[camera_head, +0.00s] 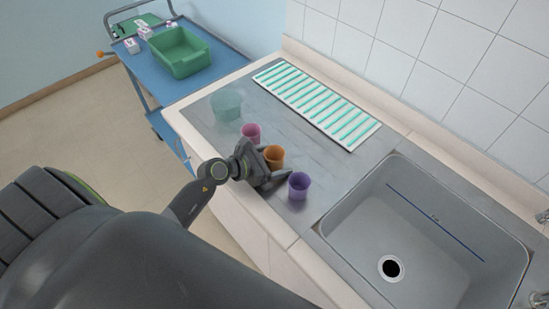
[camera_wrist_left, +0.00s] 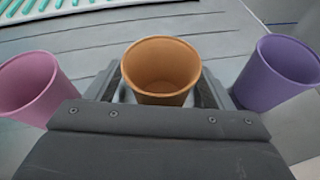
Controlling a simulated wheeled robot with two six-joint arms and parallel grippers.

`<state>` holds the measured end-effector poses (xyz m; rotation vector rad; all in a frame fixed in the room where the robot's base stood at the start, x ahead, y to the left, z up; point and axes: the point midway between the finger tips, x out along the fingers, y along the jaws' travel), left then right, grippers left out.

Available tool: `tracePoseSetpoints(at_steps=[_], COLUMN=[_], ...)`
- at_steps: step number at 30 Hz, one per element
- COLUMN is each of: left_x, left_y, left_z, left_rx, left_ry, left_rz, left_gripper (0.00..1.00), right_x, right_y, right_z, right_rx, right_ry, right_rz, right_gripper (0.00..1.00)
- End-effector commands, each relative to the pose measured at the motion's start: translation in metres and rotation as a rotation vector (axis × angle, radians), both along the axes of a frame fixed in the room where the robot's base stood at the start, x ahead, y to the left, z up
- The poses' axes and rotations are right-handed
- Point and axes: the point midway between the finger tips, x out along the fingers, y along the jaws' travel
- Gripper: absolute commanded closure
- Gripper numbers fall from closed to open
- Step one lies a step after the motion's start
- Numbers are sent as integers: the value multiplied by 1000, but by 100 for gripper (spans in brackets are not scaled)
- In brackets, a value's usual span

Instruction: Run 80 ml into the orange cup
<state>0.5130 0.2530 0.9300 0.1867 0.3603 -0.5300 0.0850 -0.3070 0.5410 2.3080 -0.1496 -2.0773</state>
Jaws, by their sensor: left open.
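The orange cup (camera_head: 273,156) stands upright on the steel counter between the pink cup (camera_head: 251,133) and the purple cup (camera_head: 299,185). My left gripper (camera_head: 279,167) is open at the orange cup, with a finger on each side of it. In the left wrist view the orange cup (camera_wrist_left: 161,68) is centred between the fingers and its visible inside looks empty. Whether the fingers touch it I cannot tell. The pink cup (camera_wrist_left: 32,85) and purple cup (camera_wrist_left: 278,72) stand just outside the fingers there. My right gripper is not in view.
A translucent green beaker (camera_head: 226,105) stands behind the pink cup. A white rack with green strips (camera_head: 318,102) lies along the wall. The sink (camera_head: 435,225) is at the right, with taps at its edge. A blue cart (camera_head: 151,77) holds a green bin (camera_head: 180,52).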

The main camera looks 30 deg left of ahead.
Motion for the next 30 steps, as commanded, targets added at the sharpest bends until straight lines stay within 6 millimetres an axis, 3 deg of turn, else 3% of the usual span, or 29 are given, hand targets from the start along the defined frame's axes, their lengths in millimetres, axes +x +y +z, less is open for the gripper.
tracePoseSetpoints(at_steps=[4, 14, 23, 30], left_x=[0, -1, 0, 0], left_y=[0, 0, 1, 1], left_z=[0, 0, 5, 43], left_rx=[0, 0, 0, 4], left_ry=[0, 0, -1, -6], left_rz=[0, 0, 0, -2], left_gripper=[28, 71, 72, 72], right_x=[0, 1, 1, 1], right_y=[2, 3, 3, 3], right_z=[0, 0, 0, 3], right_rx=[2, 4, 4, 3], right_ry=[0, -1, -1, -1], right_rz=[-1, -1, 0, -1], right_gripper=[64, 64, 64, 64])
